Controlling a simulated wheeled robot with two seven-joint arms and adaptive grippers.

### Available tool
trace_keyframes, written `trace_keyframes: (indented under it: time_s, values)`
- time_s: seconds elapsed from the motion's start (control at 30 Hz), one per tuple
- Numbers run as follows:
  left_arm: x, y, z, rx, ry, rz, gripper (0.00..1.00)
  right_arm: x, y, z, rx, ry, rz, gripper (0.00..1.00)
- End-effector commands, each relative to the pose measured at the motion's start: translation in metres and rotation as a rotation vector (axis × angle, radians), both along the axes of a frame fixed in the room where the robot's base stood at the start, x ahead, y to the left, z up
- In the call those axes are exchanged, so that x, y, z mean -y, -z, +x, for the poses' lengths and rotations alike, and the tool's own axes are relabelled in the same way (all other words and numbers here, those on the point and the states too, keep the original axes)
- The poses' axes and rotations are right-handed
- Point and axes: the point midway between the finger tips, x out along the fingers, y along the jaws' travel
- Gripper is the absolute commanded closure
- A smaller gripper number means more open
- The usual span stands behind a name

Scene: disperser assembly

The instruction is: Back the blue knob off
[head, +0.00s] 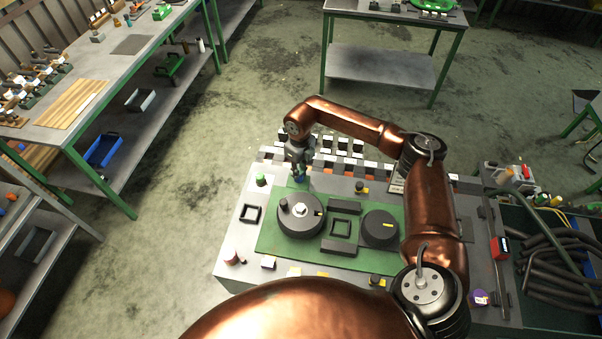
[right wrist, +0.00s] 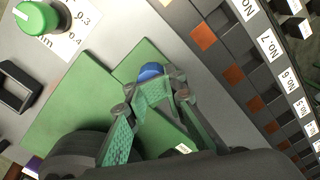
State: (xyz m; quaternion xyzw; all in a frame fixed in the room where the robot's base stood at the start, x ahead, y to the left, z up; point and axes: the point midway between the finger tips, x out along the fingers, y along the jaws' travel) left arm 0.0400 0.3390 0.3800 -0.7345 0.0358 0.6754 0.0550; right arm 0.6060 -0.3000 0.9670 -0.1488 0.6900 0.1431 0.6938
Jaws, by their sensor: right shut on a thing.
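The blue knob (right wrist: 150,71) shows in the right wrist view as a small round cap at the tips of my right gripper (right wrist: 153,92). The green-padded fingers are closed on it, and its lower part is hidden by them. In the head view my right gripper (head: 298,169) points down at the back edge of the green mat (head: 268,240), with a bit of the blue knob (head: 300,179) below it. My left gripper is not in view.
A green knob (head: 261,180) stands left of the gripper, also seen in the right wrist view (right wrist: 36,17). Two dark round parts (head: 300,217) (head: 380,228) and black square frames lie in front. A row of numbered blocks (head: 343,145) runs behind. Black hoses (head: 555,260) fill a bin at right.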

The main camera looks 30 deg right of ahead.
Motion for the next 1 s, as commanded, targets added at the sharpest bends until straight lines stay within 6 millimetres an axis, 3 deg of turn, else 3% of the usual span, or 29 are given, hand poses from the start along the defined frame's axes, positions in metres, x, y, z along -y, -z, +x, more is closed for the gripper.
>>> trace_keyframes:
  time_s: [0.03,0.47,0.5,1.0]
  values:
    - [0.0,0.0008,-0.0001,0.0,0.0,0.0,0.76,-0.0142,-0.0008,-0.0018,-0.002,-0.022,0.024,1.0]
    - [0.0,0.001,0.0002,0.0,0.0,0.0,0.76,-0.0136,0.0,-0.0032,-0.006,-0.03,0.022,1.0]
    - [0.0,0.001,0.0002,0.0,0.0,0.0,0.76,-0.0135,0.0001,-0.0032,-0.006,-0.03,0.022,0.89]
    - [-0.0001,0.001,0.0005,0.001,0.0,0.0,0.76,-0.0078,0.001,-0.0038,-0.008,-0.021,0.016,0.58]
